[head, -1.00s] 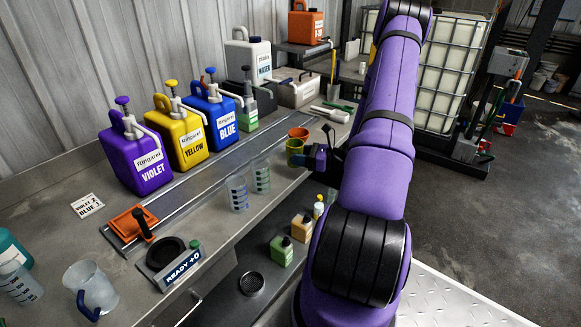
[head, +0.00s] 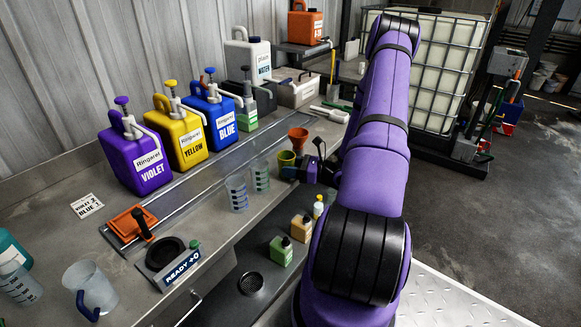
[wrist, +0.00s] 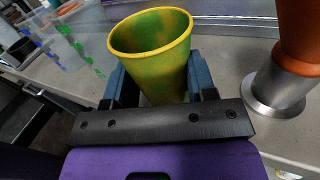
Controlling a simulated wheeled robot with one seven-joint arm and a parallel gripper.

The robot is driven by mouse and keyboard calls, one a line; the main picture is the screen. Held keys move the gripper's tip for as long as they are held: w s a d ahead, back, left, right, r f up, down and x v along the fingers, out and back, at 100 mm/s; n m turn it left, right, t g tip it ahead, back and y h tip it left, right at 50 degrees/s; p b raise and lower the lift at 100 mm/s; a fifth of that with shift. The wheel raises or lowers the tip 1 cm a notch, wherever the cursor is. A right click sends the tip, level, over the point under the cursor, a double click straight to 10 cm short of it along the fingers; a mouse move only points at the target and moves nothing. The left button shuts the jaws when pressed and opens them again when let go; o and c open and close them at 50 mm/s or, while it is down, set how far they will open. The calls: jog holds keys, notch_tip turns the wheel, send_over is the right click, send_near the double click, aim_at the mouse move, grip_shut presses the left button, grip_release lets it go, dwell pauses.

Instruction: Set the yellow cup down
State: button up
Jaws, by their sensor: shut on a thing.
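The yellow cup (head: 285,159) is at the counter's front edge side, near the orange funnel. In the wrist view the cup (wrist: 152,62) is yellow with green patches, open at the top and roughly upright. My gripper (head: 297,168) is shut on it, with blue fingers on both sides in the wrist view (wrist: 160,88). The cup's lower part is hidden by the gripper, so I cannot tell whether its base touches the counter.
An orange funnel (head: 298,136) on a metal base stands close to the cup, on its right in the wrist view (wrist: 300,40). Clear measuring beakers (head: 236,192) stand to the left. Violet (head: 137,162), yellow and blue canisters line the back.

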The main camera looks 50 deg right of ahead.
jog(key=o, duration=0.9)
